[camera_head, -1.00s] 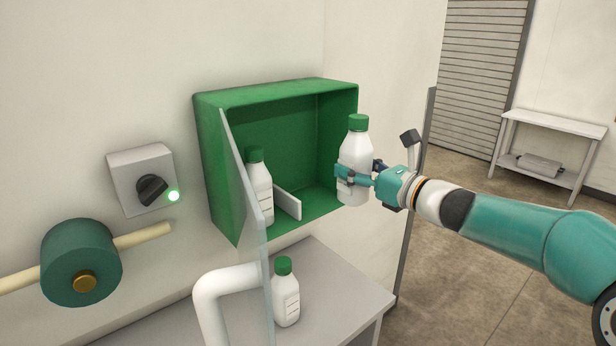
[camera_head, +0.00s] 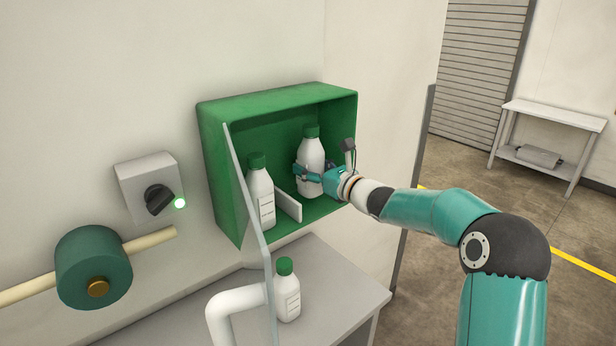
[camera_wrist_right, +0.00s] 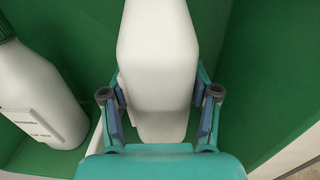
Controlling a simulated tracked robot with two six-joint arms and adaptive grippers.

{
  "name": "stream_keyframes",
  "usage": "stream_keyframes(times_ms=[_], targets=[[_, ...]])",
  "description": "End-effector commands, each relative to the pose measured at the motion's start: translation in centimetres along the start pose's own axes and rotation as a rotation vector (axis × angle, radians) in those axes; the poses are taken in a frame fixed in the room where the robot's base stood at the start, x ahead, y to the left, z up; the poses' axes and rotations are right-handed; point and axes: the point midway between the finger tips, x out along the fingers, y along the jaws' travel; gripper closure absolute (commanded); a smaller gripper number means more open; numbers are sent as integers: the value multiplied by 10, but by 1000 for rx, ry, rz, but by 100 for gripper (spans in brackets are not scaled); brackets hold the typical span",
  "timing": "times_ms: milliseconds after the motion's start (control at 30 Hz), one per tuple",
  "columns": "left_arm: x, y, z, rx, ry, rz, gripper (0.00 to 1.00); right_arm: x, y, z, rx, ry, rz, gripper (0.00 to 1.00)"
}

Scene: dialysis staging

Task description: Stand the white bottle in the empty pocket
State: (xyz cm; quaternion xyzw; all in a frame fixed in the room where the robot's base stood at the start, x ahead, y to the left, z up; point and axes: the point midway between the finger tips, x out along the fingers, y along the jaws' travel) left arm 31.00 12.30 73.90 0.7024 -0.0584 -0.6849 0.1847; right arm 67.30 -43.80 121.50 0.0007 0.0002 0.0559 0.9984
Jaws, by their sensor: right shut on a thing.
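My right gripper (camera_head: 309,173) is shut on a white bottle (camera_head: 311,154) with a green cap. The bottle is upright inside the green wall box (camera_head: 272,98), in the right-hand pocket, right of the low white divider (camera_head: 287,204). I cannot tell whether its base touches the floor of the box. In the right wrist view the white bottle (camera_wrist_right: 160,60) sits between the two fingers (camera_wrist_right: 160,110). A second white bottle (camera_head: 260,193) stands in the left pocket; it also shows in the right wrist view (camera_wrist_right: 35,95). My left gripper is not in view.
A clear door panel (camera_head: 249,210) stands open at the box's left. Below, a third bottle (camera_head: 287,292) stands on a grey table (camera_head: 335,290) beside a thick white pipe (camera_head: 232,305). A switch box (camera_head: 150,187) with a green light and a green roll (camera_head: 93,268) are at left.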

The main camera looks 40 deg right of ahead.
Motion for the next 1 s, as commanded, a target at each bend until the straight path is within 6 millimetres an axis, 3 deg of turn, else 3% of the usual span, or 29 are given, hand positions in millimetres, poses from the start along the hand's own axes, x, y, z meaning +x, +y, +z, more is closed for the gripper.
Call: stream_keyframes(times_ms=[133,233,567,600,733,1000], targets=[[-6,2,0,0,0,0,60,0,0,-22,3,0,-1,95],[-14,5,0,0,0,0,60,3,-1,-26,0,-1,-1,95],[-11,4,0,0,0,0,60,4,-1,-30,-1,-4,-1,95],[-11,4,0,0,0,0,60,4,-1,-32,0,0,-1,35],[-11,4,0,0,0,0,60,4,-1,-32,0,1,-1,14],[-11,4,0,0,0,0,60,4,0,-32,0,1,0,14]])
